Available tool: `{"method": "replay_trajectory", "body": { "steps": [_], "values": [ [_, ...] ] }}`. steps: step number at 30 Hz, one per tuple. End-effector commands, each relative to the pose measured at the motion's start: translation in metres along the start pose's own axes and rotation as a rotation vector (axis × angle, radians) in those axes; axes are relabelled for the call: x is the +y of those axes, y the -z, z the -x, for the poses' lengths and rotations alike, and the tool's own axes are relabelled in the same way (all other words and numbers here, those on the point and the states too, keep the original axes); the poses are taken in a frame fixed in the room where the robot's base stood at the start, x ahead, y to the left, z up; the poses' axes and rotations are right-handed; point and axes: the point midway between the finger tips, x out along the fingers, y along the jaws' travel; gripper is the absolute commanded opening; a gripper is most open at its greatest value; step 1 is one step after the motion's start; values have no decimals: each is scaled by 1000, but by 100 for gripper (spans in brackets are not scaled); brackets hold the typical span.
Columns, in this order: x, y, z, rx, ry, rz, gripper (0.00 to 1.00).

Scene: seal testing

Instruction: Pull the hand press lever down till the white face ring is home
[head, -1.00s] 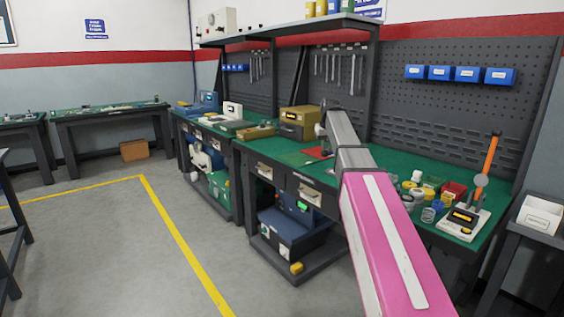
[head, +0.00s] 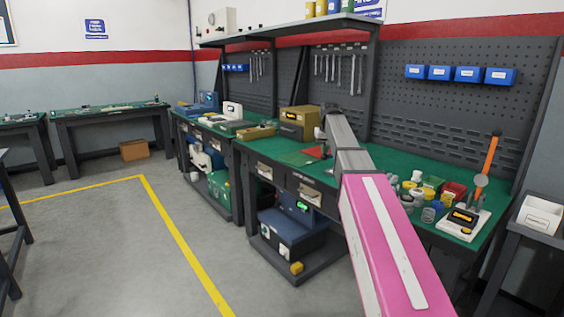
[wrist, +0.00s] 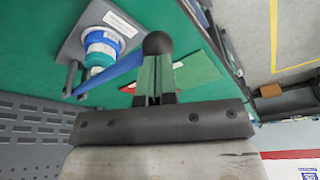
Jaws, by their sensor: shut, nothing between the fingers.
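The hand press shows in the wrist view as a grey base plate (wrist: 112,22) with a white label and a blue lever (wrist: 118,74). The lever runs to a black ball knob (wrist: 157,43). A short blue and teal cylinder (wrist: 99,60) stands at the press with a white ring (wrist: 101,47) around it; the ring's exact seating cannot be made out. My gripper (wrist: 156,70) is shut and empty, its fingertips at the knob; contact cannot be told for sure. In the head view, my arm hides most of the press.
Red and green sheets (wrist: 200,70) lie on the green bench beside the press. In the head view, jars (head: 415,185) and a device with an orange lever (head: 490,155) stand at the right of the bench. A brass-coloured box (head: 298,122) stands left of my arm.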

Motion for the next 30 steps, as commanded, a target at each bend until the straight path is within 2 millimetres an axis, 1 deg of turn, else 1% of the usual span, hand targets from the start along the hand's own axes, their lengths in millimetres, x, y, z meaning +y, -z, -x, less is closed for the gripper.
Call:
{"method": "replay_trajectory", "body": {
  "steps": [14,30],
  "values": [
    [-1,-4,-11,-1,0,0,0],
    [-2,-5,-15,-2,0,0,0]
  ]
}}
